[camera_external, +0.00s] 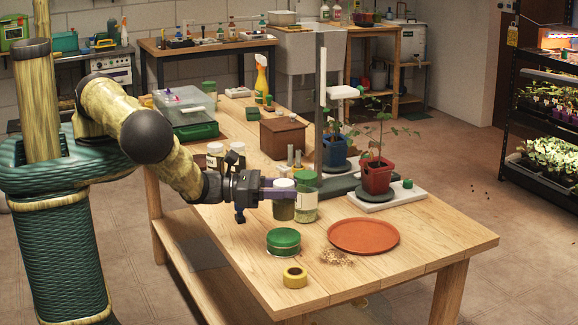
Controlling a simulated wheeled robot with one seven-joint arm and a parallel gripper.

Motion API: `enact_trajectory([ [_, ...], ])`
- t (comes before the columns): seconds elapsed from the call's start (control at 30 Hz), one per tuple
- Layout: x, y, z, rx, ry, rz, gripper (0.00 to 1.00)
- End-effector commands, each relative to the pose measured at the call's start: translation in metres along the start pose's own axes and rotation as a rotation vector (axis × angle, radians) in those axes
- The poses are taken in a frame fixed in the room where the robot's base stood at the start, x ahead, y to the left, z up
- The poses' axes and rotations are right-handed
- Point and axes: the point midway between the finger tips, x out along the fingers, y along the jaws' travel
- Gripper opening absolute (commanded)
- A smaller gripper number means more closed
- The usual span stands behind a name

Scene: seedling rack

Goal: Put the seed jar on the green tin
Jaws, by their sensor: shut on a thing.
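A glass jar with a white lid (283,208) and dark greenish contents, which looks like the seed jar, is at my gripper (282,193). My gripper reaches in from the left and is shut on this jar, one finger lying across its front below the lid. The jar is upright; I cannot tell whether its base touches the table. A pale-labelled jar with a green lid (306,207) stands close on its right. The green tin (284,244), low and round with a green lid, sits on the table in front of both jars, its top bare.
A terracotta saucer (363,236), spilled seeds (336,257) and a yellow tape roll (295,278) lie near the tin. Potted plants, one in a red pot (377,177), stand behind right. More white-lidded jars (215,155) and a wooden box (283,138) are farther back.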

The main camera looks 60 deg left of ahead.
Motion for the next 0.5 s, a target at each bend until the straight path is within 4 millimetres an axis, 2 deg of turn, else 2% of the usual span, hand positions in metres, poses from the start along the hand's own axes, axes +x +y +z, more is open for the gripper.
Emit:
enact_trajectory([
  [0.37, 0.001, 0.000, -0.007, -0.001, -0.002, 0.000, 0.15],
  [0.5, 0.000, 0.000, -0.022, -0.002, 0.001, 0.000, 0.15],
])
